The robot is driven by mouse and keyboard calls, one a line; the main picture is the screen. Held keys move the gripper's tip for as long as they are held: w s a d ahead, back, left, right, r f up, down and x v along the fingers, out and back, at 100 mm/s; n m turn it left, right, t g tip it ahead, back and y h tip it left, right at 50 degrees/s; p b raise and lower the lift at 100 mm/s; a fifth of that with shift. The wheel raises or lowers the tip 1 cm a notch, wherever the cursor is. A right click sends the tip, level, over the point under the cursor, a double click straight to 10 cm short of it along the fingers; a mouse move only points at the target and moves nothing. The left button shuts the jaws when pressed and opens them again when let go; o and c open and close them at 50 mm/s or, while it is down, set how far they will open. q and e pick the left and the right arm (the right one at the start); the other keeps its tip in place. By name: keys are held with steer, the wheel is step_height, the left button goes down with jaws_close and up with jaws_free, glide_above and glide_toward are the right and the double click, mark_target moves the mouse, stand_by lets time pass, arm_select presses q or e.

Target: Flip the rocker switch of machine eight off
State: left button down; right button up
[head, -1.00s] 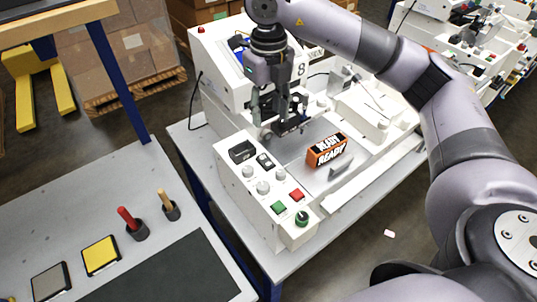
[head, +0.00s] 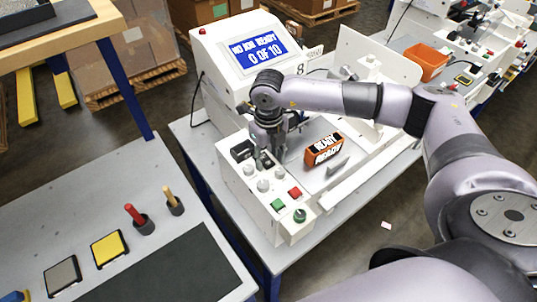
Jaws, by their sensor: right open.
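Machine eight (head: 225,78) is a white pen plotter with a lit blue screen reading "NO JOB READY 0 OF 10" and an "8" beside it. Its front control panel (head: 262,215) carries a dark rocker switch (head: 264,160) near the back, white knobs, a green button (head: 278,204) and a red button (head: 294,193). My right gripper (head: 262,157) points down over the back of the panel, at the rocker switch. It is open and partly hides the switch; I cannot tell whether it touches or which way the rocker is tipped. My left gripper is out of view.
A dark square fitting (head: 242,150) sits left of the switch. A grey bench (head: 120,190) with yellow and grey pads and two handled tools stands at left.

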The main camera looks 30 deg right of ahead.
jaws_close()
stand_by(0.5)
steer(key=shift+w+a+g+b, duration=0.1)
steer(key=shift+w+g+b, duration=0.2)
steer(key=shift+g+b, duration=0.55)
steer(key=shift+w+r+g+h+b, duration=0.15)
steer(key=shift+g+h+b, duration=0.2)
steer(key=shift+g, duration=0.7)
jaws_free()
